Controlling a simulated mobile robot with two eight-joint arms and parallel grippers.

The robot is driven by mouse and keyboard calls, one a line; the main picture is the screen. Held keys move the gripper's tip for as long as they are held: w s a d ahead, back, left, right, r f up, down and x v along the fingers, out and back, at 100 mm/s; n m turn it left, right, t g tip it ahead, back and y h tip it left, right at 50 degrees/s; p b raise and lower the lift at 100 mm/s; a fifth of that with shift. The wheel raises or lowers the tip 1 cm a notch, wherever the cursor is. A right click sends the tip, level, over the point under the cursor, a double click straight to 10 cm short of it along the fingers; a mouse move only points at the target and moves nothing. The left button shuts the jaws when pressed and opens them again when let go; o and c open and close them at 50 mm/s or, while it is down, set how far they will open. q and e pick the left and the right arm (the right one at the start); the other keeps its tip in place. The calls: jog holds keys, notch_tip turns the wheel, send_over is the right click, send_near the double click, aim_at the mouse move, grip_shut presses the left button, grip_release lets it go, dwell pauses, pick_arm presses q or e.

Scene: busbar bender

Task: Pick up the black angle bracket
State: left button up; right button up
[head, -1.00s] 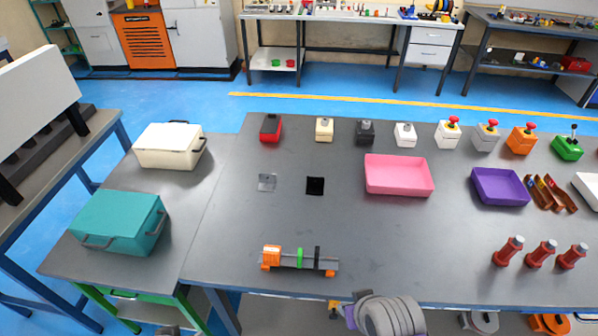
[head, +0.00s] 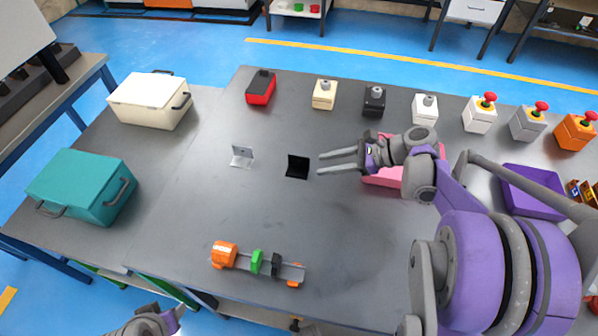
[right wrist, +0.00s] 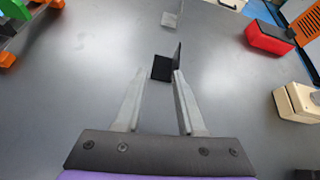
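The black angle bracket (head: 297,167) lies on the grey table near its middle, one flange flat and one standing up. In the right wrist view the bracket (right wrist: 163,68) is just beyond the fingertips, nearer the right finger. My right gripper (head: 319,162) is open and empty, its two fingers pointing left at the bracket from the right side. It also shows in the right wrist view (right wrist: 158,72). My left gripper (head: 178,312) is only partly seen at the bottom edge of the head view; its fingers cannot be made out.
A grey metal bracket (head: 243,157) lies left of the black one. A pink tray (head: 385,179) is partly hidden behind my right arm. An orange, green and black fixture (head: 257,262) is near the front edge. Several button boxes, including a red one (head: 260,88), line the back.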

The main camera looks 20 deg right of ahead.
aim_at(299, 167)
jog(key=d, duration=0.1)
jog(key=w+d+m, duration=0.1)
jog(key=y, duration=0.1)
jog(key=shift+w+d+r+m+t, duration=0.15)
jog(key=shift+w+d+m+t, duration=0.15)
jog(key=shift+d+m, duration=0.1)
jog(key=x, duration=0.4)
jog(key=shift+w+a, duration=0.2)
jog(key=shift+a, duration=0.15)
jog(key=shift+x, duration=2.95)
jog(key=shift+d, duration=0.1)
grip_shut()
